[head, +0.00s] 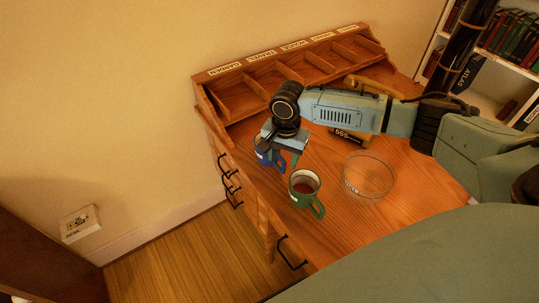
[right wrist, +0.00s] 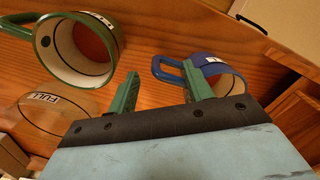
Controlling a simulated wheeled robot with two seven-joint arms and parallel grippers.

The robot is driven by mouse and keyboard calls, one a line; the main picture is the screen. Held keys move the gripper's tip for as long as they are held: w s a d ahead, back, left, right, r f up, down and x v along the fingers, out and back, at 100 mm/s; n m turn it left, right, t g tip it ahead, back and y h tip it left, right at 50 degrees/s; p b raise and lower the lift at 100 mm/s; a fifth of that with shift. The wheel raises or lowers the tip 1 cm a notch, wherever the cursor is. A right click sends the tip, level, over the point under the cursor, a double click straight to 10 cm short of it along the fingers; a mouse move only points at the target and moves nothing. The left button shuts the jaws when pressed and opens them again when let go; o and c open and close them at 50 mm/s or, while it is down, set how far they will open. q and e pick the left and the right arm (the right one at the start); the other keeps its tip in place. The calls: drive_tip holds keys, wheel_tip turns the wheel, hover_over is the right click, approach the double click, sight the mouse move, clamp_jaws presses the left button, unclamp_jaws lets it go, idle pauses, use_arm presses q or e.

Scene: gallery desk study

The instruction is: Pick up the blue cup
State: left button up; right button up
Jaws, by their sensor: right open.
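The blue cup (head: 263,156) stands on the wooden desk near its left front edge, partly hidden behind my right gripper (head: 284,147) in the head view. In the right wrist view, the blue cup (right wrist: 224,82) has its handle towards the two green fingers. My right gripper (right wrist: 160,76) is open, with the handle in the gap by its right finger; I cannot tell whether they touch. My left gripper is not in view.
A green mug (head: 304,187) with dark content stands close to the blue cup. A clear dish (head: 368,178) is to its right. A labelled compartment rack (head: 290,50) lines the desk's back. A bookshelf (head: 497,85) stands at the right.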

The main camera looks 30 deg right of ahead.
sight(281, 172)
wheel_tip(281, 172, down, 6)
drive_tip(key=shift+w+a+r+b, duration=0.1)
drive_tip(key=shift+w+r+b, duration=0.1)
drive_tip(key=shift+b, duration=0.45)
clamp_jaws()
